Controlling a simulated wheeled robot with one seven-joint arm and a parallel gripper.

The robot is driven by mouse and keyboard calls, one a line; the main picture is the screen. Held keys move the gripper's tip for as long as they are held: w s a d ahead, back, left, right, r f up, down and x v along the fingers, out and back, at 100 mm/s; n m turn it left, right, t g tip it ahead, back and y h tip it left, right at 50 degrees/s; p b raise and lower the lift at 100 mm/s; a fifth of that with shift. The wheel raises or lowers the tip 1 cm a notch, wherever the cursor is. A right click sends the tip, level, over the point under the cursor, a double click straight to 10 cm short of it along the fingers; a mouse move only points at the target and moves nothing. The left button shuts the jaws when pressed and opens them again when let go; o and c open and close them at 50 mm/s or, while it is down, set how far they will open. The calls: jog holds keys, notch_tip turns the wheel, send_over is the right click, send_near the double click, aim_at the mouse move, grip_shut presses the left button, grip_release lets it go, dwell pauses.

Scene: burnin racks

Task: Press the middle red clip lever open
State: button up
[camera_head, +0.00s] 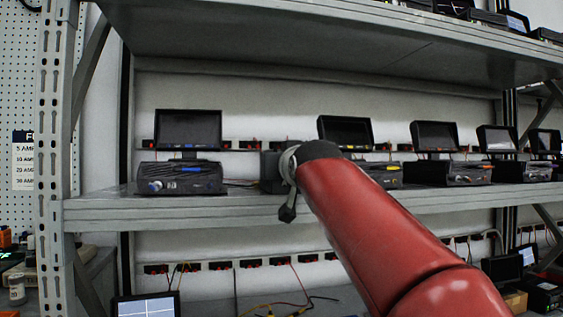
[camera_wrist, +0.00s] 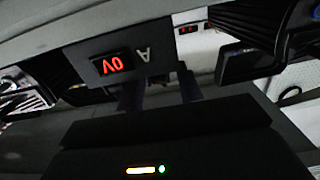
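My gripper (camera_wrist: 163,92) shows at the middle of the wrist view, with two dark fingers apart and nothing seen between them. Its dark body with a green light fills the bottom. A grey panel with an upside-down red display (camera_wrist: 113,64) and a letter A lies just beyond the fingers. In the head view my red arm reaches the middle shelf and hides most of the gripper. Small red and black clips (camera_head: 231,145) line the back of that shelf. The middle red clip lever cannot be made out clearly in either view.
The middle shelf (camera_head: 110,212) carries a black device with a screen (camera_head: 188,130) at left and several similar units to the right. The upper shelf (camera_head: 240,40) hangs overhead. A grey rack post (camera_head: 50,150) stands at left. Loose wires hang below.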

jog(key=shift+c, duration=0.3)
grip_shut()
jog(key=shift+w+r+g+p, duration=0.15)
jog(key=shift+r+g+p, duration=0.4)
jog(key=shift+p, duration=0.6)
jog(key=shift+f+g+h, duration=0.3)
jog(key=shift+g+h, duration=0.1)
jog(key=shift+g, duration=0.55)
jog(key=shift+o, duration=0.3)
grip_release()
jog(key=b+v, duration=0.1)
jog(key=v, duration=0.6)
jog(key=shift+s+b, duration=0.35)
